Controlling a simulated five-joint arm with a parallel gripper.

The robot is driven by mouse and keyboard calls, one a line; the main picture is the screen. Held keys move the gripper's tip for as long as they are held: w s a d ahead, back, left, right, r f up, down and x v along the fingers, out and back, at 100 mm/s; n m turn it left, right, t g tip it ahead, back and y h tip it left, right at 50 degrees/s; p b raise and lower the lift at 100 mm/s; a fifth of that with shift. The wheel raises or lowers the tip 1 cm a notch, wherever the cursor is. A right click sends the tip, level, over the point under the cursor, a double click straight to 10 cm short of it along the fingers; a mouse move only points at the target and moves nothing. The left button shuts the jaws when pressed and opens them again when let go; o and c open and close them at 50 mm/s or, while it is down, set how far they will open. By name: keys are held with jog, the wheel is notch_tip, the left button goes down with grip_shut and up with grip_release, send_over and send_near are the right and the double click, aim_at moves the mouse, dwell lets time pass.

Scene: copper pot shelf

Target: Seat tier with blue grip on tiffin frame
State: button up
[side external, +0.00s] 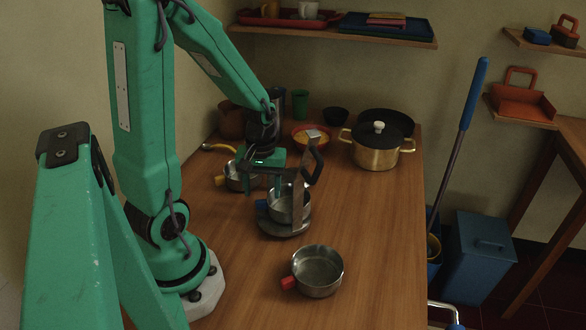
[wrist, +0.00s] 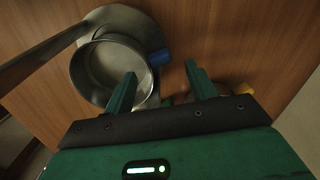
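The steel tier (side external: 288,207) with the blue grip (side external: 261,205) stands within the tiffin frame, above its round base plate (side external: 286,231). The frame's flat metal upright (side external: 298,212) and dark top handle (side external: 315,165) rise beside the tier. In the wrist view the tier (wrist: 112,68) looks roughly level, its blue grip (wrist: 159,57) pointing right. My gripper (side external: 277,190) is over the grip side of the tier. In the wrist view its fingers (wrist: 161,70) are apart, with the grip just beyond the gap and nothing clamped. The tier's underside contact is hidden.
A red-grip tier (side external: 318,271) stands in front, and a yellow-grip tier (side external: 238,183) stands behind my gripper. A brass pot (side external: 377,154) with a dark lid and a red bowl (side external: 308,135) are farther back. The right front of the counter is clear.

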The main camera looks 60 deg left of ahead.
jog(key=s+d+f, duration=0.1)
jog(key=s+f, duration=0.1)
jog(key=shift+s+d+g+h, duration=0.3)
jog(key=shift+d+g, duration=0.05)
jog(key=shift+g, duration=0.05)
notch_tip(320, 180, up, 10)
jog(key=w+a, duration=0.2)
jog(key=shift+w+t, duration=0.4)
jog(key=shift+d, duration=0.1)
jog(key=w+d+r+m+t+y, duration=0.1)
jog(key=d+r+m+t, duration=0.2)
jog(key=d+r, duration=0.35)
jog(key=w+d+r+m+t, duration=0.1)
jog(key=d+r+m+t, duration=0.25)
jog(key=r, duration=0.55)
jog(key=s+d+f+m, duration=0.2)
jog(key=s+f+m, duration=0.2)
jog(key=f+m, duration=0.1)
jog(key=shift+d, duration=0.25)
